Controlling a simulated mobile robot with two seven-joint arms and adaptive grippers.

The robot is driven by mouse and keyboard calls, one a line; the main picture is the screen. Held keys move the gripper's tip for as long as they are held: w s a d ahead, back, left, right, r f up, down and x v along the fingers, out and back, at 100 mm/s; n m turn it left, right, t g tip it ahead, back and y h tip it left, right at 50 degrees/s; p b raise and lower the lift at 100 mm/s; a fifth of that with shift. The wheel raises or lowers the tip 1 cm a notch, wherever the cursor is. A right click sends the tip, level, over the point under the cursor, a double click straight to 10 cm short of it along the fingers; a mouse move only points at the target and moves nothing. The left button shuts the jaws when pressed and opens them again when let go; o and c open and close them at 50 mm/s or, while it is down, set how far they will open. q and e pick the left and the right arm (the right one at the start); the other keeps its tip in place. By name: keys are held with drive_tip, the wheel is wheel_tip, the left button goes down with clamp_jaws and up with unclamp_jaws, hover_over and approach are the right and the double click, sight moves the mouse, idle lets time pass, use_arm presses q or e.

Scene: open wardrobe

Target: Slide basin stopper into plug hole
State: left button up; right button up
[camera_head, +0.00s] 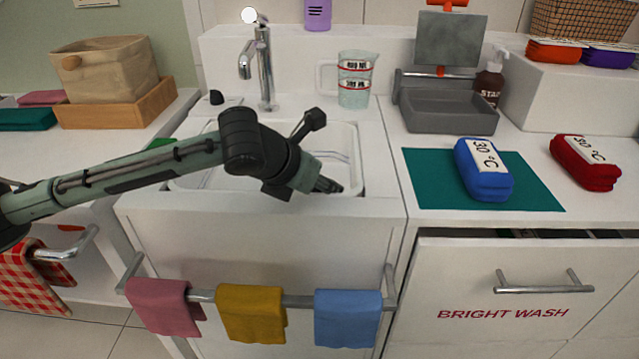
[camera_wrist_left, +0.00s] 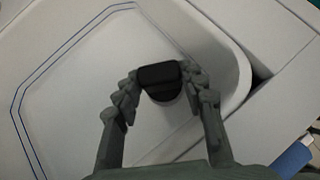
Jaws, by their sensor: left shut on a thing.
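My left gripper (camera_head: 328,186) reaches in from the left over the white basin (camera_head: 358,150), near its front right corner. In the left wrist view the gripper (camera_wrist_left: 160,88) is shut on a black stopper (camera_wrist_left: 160,76), with a finger on each side of it. The stopper is held above the pale floor of the basin (camera_wrist_left: 75,100). In the head view the stopper cannot be made out clearly at the fingertips. I cannot see the plug hole in either view. My right gripper is not in view.
A tap (camera_head: 264,70) stands behind the basin, with a small black piece (camera_head: 216,97) left of it. A measuring jug (camera_head: 356,80) stands on the back right rim. A rail with several cloths (camera_head: 250,310) runs along the front. A blue bundle (camera_head: 483,170) lies to the right.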

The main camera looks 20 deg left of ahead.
use_arm(q)
drive_tip(key=shift+f, duration=0.35)
drive_tip(key=shift+r, duration=0.25)
idle(0.6)
drive_tip(key=shift+a, duration=0.15)
idle(0.6)
drive_tip(key=shift+f, duration=0.1)
idle(0.7)
drive_tip(key=shift+r, duration=0.35)
drive_tip(key=shift+r, duration=2.45)
